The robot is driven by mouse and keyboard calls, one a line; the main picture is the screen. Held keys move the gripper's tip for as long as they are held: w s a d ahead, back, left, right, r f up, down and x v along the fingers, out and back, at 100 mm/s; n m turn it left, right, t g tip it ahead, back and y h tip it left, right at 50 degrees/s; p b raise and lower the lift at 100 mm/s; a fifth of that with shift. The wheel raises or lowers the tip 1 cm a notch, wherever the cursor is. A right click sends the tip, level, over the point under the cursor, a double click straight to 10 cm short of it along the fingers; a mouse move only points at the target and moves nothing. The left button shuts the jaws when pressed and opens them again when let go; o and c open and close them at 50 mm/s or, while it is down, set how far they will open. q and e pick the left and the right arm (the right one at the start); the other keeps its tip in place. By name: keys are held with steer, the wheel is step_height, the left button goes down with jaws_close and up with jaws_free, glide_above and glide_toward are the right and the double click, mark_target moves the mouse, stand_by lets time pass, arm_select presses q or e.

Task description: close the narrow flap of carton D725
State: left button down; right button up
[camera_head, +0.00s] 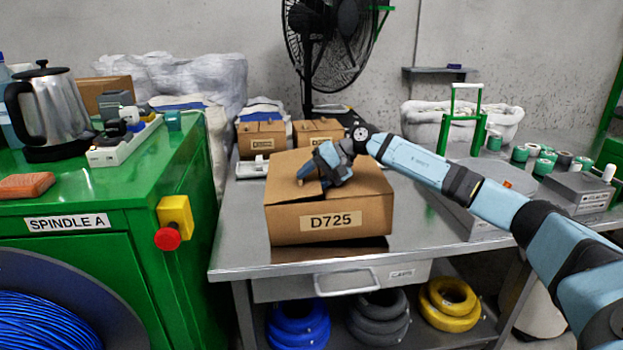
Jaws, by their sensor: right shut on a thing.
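Carton D725 (331,221) is a brown cardboard box standing on the steel table, its label facing me. Its top is partly covered by flaps, and a dark gap shows near the left of the top. My right gripper (318,172) reaches in from the right and is at the top of the carton, shut on a flap there. The fingertips and the gripped edge are small and partly hidden by the gripper body, so the exact grip is hard to see. My left gripper is not in view.
The steel table (240,240) has a clear strip at its front left. Two small cartons (262,140) stand behind D725. A grey box (580,190) and several green spools stand right. The green SPINDLE A cabinet (120,190) bearing a kettle (52,108) is at left.

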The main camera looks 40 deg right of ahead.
steer(key=shift+s+a+f, duration=0.1)
steer(key=shift+a+f, duration=0.1)
steer(key=shift+f, duration=0.45)
steer(key=o, duration=0.8)
steer(key=shift+r, duration=0.15)
steer(key=shift+d+r, duration=0.15)
steer(key=shift+d, duration=0.05)
steer(key=p+v, duration=0.3)
steer(key=v, duration=1)
steer(key=shift+r, duration=0.1)
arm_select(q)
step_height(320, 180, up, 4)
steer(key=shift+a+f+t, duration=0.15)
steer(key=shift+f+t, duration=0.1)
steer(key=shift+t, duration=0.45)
arm_select(e)
steer(key=shift+d+r, duration=0.1)
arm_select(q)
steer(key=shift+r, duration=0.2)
